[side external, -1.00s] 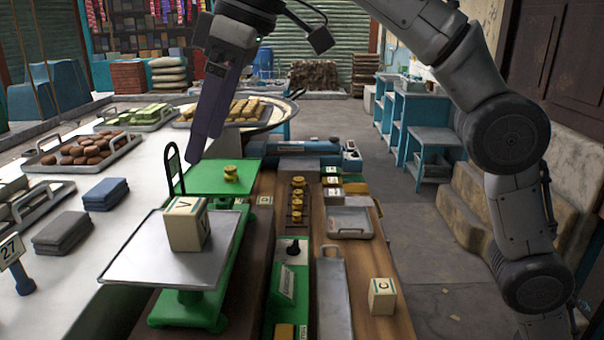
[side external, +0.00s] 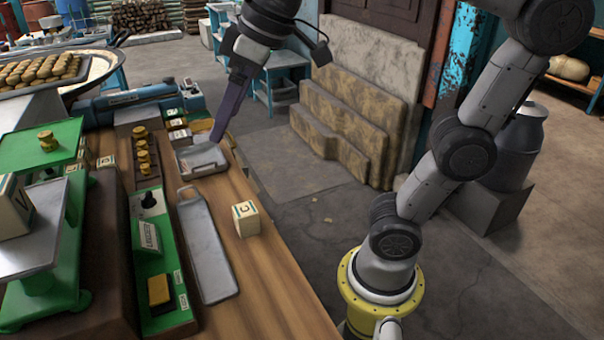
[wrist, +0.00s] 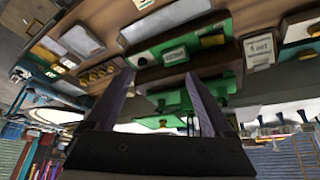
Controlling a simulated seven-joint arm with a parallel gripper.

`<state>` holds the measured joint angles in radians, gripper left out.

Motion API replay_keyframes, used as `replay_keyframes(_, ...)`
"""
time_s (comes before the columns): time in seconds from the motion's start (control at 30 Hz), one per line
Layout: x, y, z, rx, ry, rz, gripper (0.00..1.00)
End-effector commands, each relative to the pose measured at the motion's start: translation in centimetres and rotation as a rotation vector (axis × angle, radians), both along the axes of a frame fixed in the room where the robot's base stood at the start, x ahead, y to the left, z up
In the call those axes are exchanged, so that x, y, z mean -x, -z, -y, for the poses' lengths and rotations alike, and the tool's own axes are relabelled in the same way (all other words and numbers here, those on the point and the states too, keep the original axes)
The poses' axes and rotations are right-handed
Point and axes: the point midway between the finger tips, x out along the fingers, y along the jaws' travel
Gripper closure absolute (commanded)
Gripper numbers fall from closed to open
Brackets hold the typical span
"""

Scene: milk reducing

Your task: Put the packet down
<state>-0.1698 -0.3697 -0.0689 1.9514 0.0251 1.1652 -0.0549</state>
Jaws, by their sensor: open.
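A cream packet marked V (side external: 12,210) sits on the steel pan (side external: 45,232) of a green scale at the left of the side view, partly cut off by the picture's edge. A cream packet marked C (side external: 246,219) stands on the wooden bench. My gripper (side external: 216,139) has purple fingers that point down near the small steel tray (side external: 203,160); I cannot tell its height above it. In the wrist view my gripper (wrist: 157,80) has its two fingers spread wide with nothing between them. Both packets are apart from it.
A long steel tray (side external: 207,245) lies beside a green control panel (side external: 160,262) on the bench. Several yellow weights stand in a rack (side external: 146,165). The scale's green pan (side external: 25,150) holds a yellow weight (side external: 46,140). Bare wood (side external: 285,295) shows at the bench's front right.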

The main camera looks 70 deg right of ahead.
Motion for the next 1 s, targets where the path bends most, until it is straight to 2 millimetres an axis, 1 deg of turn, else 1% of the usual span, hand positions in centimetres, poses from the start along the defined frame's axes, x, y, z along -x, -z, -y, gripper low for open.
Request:
replay_keyframes(0.03,1.9,1.9,1.2,-0.001,0.041,0.003,0.14)
replay_keyframes(0.1,4.0,4.5,2.5,-0.001,0.090,0.010,0.14)
replay_keyframes(0.2,6.5,7.9,3.8,-0.002,0.148,0.019,0.14)
replay_keyframes(0.3,8.4,10.5,4.5,-0.002,0.189,0.025,0.14)
replay_keyframes(0.4,9.5,12.2,4.9,-0.002,0.212,0.027,0.14)
replay_keyframes(0.53,9.9,12.9,5.1,-0.003,0.223,0.029,0.14)
replay_keyframes(1.0,9.9,12.8,5.0,-0.003,0.221,0.027,0.14)
